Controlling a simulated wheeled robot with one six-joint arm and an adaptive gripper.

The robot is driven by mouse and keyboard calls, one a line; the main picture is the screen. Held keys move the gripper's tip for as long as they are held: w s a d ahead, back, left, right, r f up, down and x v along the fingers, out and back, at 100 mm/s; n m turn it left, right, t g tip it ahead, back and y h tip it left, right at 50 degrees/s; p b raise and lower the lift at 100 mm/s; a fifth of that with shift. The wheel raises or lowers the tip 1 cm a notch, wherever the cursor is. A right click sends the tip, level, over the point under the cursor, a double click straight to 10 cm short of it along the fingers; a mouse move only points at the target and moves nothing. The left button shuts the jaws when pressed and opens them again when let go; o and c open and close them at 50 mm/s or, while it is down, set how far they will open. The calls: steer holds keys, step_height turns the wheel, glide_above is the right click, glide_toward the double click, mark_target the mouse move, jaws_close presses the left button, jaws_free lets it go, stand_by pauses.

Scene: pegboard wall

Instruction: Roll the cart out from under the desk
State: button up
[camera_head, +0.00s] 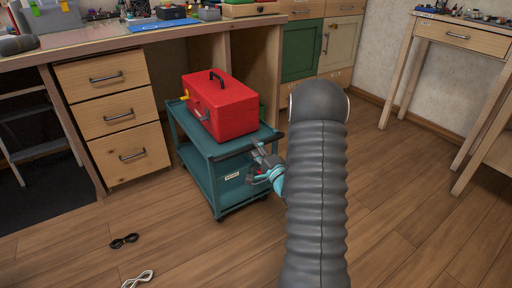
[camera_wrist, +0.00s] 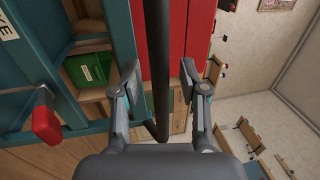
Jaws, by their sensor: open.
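The teal two-shelf cart (camera_head: 198,165) stands partly in the desk's knee space, its front end sticking out onto the floor. A red toolbox (camera_head: 220,103) sits on its top shelf. The cart's dark handle bar (camera_wrist: 157,60) runs between my fingers in the wrist view. My gripper (camera_head: 264,168) is at the cart's front edge in the head view. My gripper (camera_wrist: 162,80) is open, one finger on each side of the bar. Whether either finger touches the bar, I cannot tell. My arm hides the floor right of the cart.
The wooden desk (camera_head: 150,38) has a drawer unit (camera_head: 118,115) left of the cart and a side panel behind it. A red lever-like part (camera_wrist: 45,125) juts from the cart. Black glasses (camera_head: 124,241) and a white looped item (camera_head: 138,279) lie on the floor. Open floor lies in front.

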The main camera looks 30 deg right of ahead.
steer(key=v, duration=1.1)
steer(key=shift+s, duration=0.35)
steer(key=shift+f, duration=0.15)
